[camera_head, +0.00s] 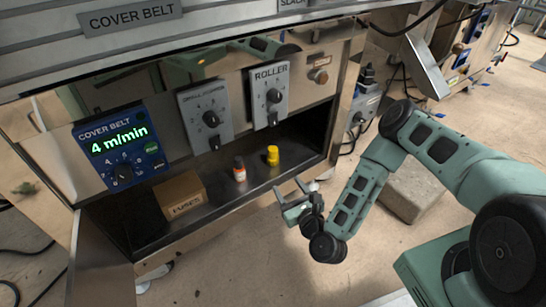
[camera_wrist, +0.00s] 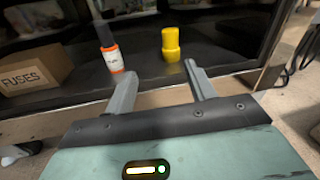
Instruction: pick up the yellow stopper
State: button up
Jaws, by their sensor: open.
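The yellow stopper (camera_head: 272,156) stands upright on the dark shelf inside the machine's open bay, toward the right. It also shows in the wrist view (camera_wrist: 171,44), beyond my gripper's fingers and a little left of the right finger's tip. My gripper (camera_head: 291,191) is open and empty, in front of the shelf's front edge. In the wrist view its two fingers (camera_wrist: 160,80) point toward the shelf, apart from the stopper. Nothing hides the stopper.
A small bottle with an orange-and-white label and dark cap (camera_head: 239,169) stands left of the stopper. A cardboard box marked FUSES (camera_head: 181,195) sits further left. The dark shelf (camera_head: 222,205) is bare in front of them. Control panels with knobs (camera_head: 270,95) hang above.

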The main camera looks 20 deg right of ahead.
jog(key=m+h, duration=0.1)
jog(key=m, duration=0.1)
jog(key=b, duration=0.6)
send_near(275, 156)
jog(key=shift+t, duration=0.3)
jog(key=w, duration=0.3)
jog(key=w+a, duration=0.1)
jog(key=w, duration=0.1)
jog(key=shift+f, duration=0.4)
jog(key=shift+w+r, duration=0.15)
jog(key=shift+w, duration=0.5)
jog(key=w+b, duration=0.4)
jog(key=shift+w, duration=0.15)
jog(key=shift+w+r, duration=0.15)
jog(key=shift+w, duration=0.35)
jog(key=c, duration=1)
